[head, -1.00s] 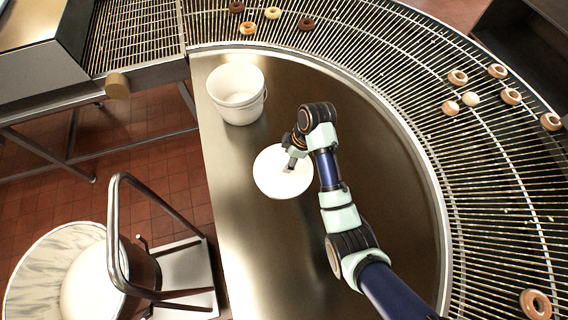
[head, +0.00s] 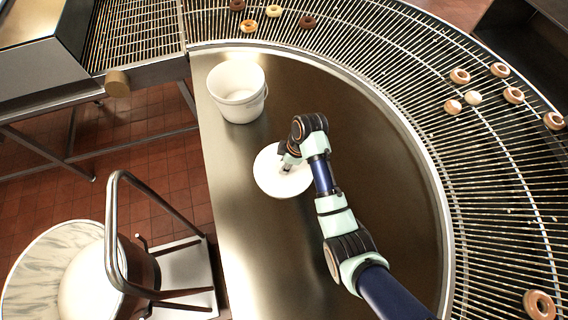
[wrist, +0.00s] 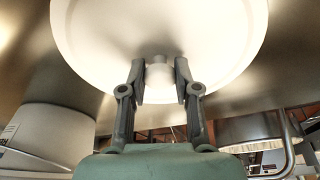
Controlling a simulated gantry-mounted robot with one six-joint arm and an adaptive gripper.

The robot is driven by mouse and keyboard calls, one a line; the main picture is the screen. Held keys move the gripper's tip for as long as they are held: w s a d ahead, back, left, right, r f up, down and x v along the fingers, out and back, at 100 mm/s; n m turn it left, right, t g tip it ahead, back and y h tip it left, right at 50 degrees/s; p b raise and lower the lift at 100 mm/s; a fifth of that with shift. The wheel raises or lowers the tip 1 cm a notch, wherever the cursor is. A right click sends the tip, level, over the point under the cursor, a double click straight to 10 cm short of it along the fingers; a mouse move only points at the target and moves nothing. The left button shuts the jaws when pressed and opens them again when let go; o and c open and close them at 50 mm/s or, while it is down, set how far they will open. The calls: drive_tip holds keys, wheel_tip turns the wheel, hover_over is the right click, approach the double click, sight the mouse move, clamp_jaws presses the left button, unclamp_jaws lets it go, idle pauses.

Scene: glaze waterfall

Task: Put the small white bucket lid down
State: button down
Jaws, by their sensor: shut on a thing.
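The small white bucket lid (head: 268,180) is a round white disc over the metal table, to the front right of the white bucket (head: 238,92). My gripper (head: 287,164) is above the lid. In the wrist view my gripper (wrist: 160,85) is shut on the lid's central knob, one finger on each side. The underside of the gripper and any gap between lid and table are hard to judge. The lid (wrist: 155,30) fills the upper part of the wrist view. The bucket (wrist: 45,140) shows at lower left there, open and upright.
A curved wire conveyor (head: 400,75) with several doughnuts rings the table's far and right sides. The metal table (head: 245,260) is clear at the front. A step stool (head: 190,275) and a large round container (head: 50,265) stand on the floor at left.

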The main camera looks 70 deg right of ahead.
wheel_tip(320, 180, up, 20)
drive_tip(key=p, duration=1.1)
drive_tip(key=w+a+r+m, duration=0.1)
drive_tip(key=w+a+m, duration=0.1)
drive_tip(key=w+a, duration=2.15)
drive_tip(key=a, duration=1.4)
drive_tip(key=s+r+p, duration=0.8)
drive_tip(key=r+p, duration=0.1)
drive_tip(key=p, duration=0.3)
drive_tip(key=shift+r+m+h, duration=0.4)
